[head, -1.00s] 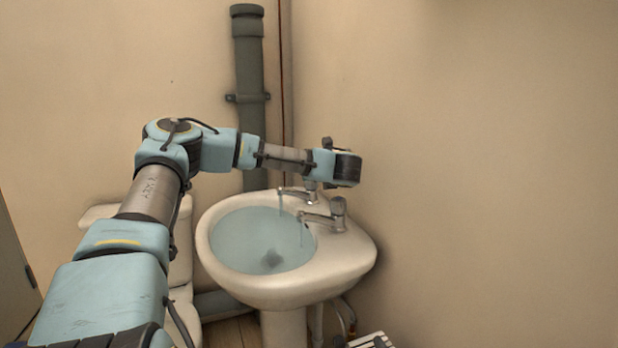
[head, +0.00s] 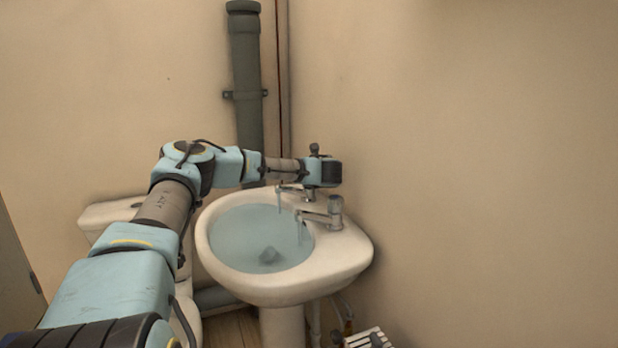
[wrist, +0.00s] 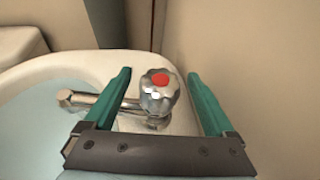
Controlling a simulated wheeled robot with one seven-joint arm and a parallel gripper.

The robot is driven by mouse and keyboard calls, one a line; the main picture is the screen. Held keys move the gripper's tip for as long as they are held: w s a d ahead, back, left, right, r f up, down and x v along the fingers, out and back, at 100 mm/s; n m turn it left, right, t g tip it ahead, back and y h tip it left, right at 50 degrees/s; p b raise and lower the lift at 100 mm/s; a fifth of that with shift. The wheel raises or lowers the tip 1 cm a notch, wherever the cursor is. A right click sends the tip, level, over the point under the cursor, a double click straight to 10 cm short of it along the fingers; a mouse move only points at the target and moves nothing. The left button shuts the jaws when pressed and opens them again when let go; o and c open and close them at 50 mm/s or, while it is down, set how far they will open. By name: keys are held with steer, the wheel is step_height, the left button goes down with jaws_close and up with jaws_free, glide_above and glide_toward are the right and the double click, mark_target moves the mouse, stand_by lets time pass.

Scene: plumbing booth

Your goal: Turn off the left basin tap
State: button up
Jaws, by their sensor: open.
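The white basin (head: 350,255) has two chrome taps on its right side. A thin stream of water falls from each spout into the pooled water. The left basin tap (head: 288,187) is the farther one; my gripper hides its knob in the head view. In the wrist view this tap's faceted knob (wrist: 160,94) has a red cap, and its spout (wrist: 80,99) points left over the basin. My gripper (wrist: 159,73) is open, with one green finger on each side of the knob and a visible gap on both sides. The nearer tap (head: 334,210) stands clear of my gripper.
The wall (head: 460,180) rises close to the right of the basin and my gripper. A grey vertical pipe (head: 245,80) stands in the corner behind. A toilet (head: 105,213) is left of the basin, partly behind my arm. A slatted white object (head: 368,338) lies low at the front.

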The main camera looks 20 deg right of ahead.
steer(key=shift+c, duration=0.2)
steer(key=c, duration=1.3)
steer(key=shift+c, duration=0.2)
